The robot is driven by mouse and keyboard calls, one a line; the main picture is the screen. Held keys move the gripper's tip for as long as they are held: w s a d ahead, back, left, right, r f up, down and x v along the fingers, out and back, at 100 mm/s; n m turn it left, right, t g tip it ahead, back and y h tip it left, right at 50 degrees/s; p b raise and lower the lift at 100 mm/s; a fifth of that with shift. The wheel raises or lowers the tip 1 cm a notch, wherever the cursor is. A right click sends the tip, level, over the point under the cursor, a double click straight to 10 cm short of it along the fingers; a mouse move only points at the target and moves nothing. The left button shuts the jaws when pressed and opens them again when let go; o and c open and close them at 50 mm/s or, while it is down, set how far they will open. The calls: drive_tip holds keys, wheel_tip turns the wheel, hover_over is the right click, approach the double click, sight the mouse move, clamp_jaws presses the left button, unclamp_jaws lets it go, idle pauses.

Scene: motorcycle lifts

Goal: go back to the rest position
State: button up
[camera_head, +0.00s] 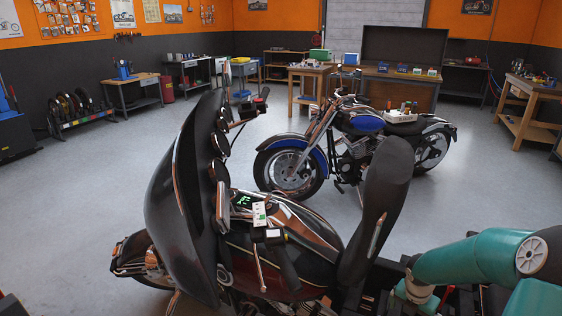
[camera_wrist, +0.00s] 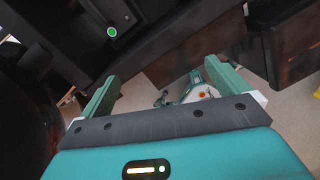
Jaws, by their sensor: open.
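My gripper (camera_wrist: 162,74) shows in the wrist view with its two teal fingers spread wide apart. It is open and nothing is held between the fingers. Beyond the fingers are dark panels and a brown-black block, apart from the fingertips as far as I can tell. A small white and teal shape with an orange dot shows low between the fingers; I cannot tell what it is. In the head view my teal arm is at the lower right edge, and my gripper is out of that picture.
A black motorcycle (camera_head: 286,228) with a large fairing stands close in front, left of my arm. A blue and black motorcycle (camera_head: 370,123) stands behind it. Workbenches, including a wooden one (camera_head: 527,92) at right, line the walls. The grey floor (camera_head: 470,200) right of the motorcycles is clear.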

drive_tip(key=s+a+r+m+t+h, duration=0.1)
drive_tip(key=s+a+r+m, duration=0.3)
drive_tip(key=r, duration=0.3)
drive_tip(key=s+a+r+m, duration=0.1)
drive_tip(key=a+r+m, duration=0.2)
drive_tip(key=r+m, duration=0.3)
drive_tip(key=s+a+r+m+t+h, duration=0.1)
drive_tip(key=s+a+r+m, duration=0.25)
drive_tip(key=r, duration=0.55)
drive_tip(key=s+a+r+m+t+y, duration=0.2)
drive_tip(key=s+a+r+m+y, duration=0.1)
drive_tip(key=s+a+r+m, duration=0.5)
drive_tip(key=s+a+m, duration=0.3)
drive_tip(key=s+m, duration=0.2)
drive_tip(key=shift+s+a+t+y, duration=0.15)
drive_tip(key=shift+s+t+y, duration=0.05)
drive_tip(key=shift+t+y, duration=0.2)
